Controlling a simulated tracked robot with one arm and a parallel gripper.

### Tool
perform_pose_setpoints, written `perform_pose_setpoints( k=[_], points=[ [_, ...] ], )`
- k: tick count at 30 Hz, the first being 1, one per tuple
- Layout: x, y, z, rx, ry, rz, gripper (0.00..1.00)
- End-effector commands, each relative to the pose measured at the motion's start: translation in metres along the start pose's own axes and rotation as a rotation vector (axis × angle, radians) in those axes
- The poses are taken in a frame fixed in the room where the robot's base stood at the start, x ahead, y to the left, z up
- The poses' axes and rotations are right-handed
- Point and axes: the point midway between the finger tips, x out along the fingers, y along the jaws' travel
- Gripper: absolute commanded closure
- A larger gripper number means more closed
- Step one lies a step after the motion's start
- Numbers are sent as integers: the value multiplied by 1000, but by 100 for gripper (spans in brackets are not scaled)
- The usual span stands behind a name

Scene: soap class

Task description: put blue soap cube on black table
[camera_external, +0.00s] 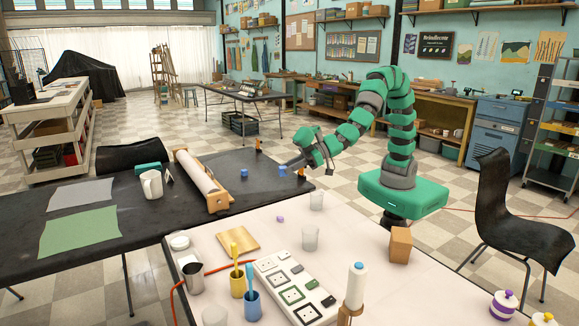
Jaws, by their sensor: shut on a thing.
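The black table (150,215) stretches across the left and middle of the view. My green and grey arm reaches left over its right end. My gripper (284,166) is shut on a blue soap cube (282,171) at the table's right end. Whether the cube touches the tabletop or hangs just above it cannot be told. A second blue cube (244,173) sits on the black table to the left of my gripper, near the paper roll.
A paper roll (200,180) on a wooden holder, a white mug (152,184), a grey sheet (80,194) and a green sheet (80,232) lie on the black table. The white table (350,225) in front carries cups, a purple cube (280,219) and a socket board (295,290).

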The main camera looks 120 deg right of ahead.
Motion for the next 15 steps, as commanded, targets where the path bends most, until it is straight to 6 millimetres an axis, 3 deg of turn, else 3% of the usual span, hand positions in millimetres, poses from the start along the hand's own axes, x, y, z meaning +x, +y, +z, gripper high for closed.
perform_pose_setpoints(
  k=[8, 15],
  points=[
    [-1, 0, -3, 0, 2, 1, 95],
    [-12, 1, -30, 0, 9, 2, 95]
  ],
)
